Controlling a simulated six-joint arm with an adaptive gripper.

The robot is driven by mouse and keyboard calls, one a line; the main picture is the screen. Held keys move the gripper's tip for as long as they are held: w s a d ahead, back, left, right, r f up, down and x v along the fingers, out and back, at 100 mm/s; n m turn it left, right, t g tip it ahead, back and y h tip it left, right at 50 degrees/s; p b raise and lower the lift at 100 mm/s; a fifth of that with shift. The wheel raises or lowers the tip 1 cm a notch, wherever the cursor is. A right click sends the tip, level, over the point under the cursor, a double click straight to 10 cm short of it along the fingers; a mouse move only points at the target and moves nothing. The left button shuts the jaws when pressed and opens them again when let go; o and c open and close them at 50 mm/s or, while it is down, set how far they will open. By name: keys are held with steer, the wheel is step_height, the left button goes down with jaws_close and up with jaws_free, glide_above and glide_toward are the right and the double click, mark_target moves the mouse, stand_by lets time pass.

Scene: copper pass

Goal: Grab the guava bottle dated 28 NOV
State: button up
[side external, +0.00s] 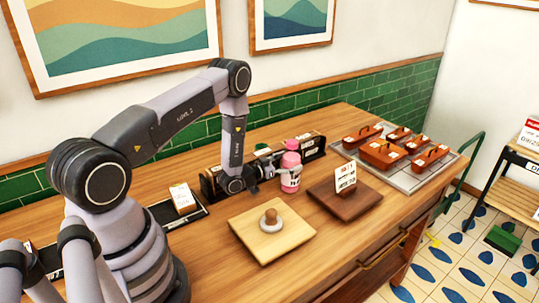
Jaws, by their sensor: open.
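A pink bottle (290,172) with a pink cap and a pale label stands upright on the wooden table, in front of a long dark rack (312,148). The print on its label is too small to read, so I cannot tell its date. My gripper (268,173) is low, just left of the pink bottle, and is open. Whether its fingers reach around the bottle is too small to tell. A green-topped item (262,148) shows behind my gripper at the rack, mostly hidden. No 28 NOV date is legible here.
A dark brown board (358,204) bears a small sign (345,177). A grey tray (400,185) of brown handled boxes is right. A black tray (160,211) with a card (182,198) is left.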

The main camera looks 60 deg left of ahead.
steer(key=shift+w+d, duration=0.1)
steer(key=shift+w, duration=1.2)
steer(key=c, duration=1.2)
steer(key=shift+o, duration=0.2)
steer(key=shift+r, duration=0.1)
